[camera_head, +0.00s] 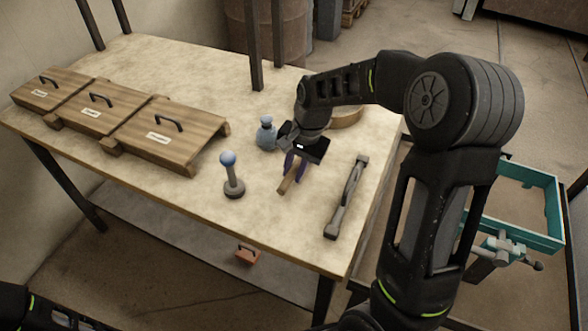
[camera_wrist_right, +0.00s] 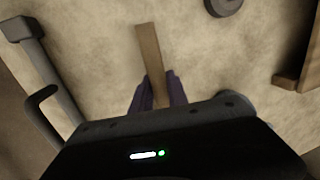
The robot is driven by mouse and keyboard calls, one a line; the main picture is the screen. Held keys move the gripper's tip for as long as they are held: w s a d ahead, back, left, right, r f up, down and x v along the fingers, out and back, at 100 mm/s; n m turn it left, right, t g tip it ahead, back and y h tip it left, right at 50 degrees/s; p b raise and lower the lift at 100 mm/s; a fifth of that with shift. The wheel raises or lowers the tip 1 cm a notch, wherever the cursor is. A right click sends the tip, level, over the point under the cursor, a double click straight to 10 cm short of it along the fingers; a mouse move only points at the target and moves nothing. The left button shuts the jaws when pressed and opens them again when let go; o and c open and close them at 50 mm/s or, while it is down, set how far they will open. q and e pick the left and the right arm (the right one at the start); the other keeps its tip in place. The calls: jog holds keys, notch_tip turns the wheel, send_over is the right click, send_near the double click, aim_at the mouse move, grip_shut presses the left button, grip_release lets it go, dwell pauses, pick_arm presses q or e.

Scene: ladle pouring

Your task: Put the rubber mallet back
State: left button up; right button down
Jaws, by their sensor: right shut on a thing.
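My right gripper (camera_head: 296,166) is low over the right part of the table, fingers pointing down. Its purple fingers (camera_wrist_right: 158,92) are shut on a flat wooden handle, which I take for the rubber mallet (camera_head: 288,181). In the right wrist view the handle (camera_wrist_right: 150,50) sticks out forward between the fingers. The mallet's head is not visible, and I cannot tell whether the handle touches the table. My left gripper is not in view.
Three lidded wooden boxes (camera_head: 167,146) line the table's (camera_head: 200,70) left side. A blue bottle (camera_head: 266,137), a blue-knobbed tool (camera_head: 232,180) and a grey bar with a handle (camera_head: 346,198) stand or lie nearby. A teal crate (camera_head: 528,240) is right.

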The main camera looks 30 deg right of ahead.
jog(key=c, duration=1.3)
grip_release()
jog(key=r, duration=0.4)
jog(key=s+d+r, duration=0.1)
jog(key=r, duration=0.7)
jog(key=shift+s+d, duration=0.3)
jog(key=shift+d, duration=0.05)
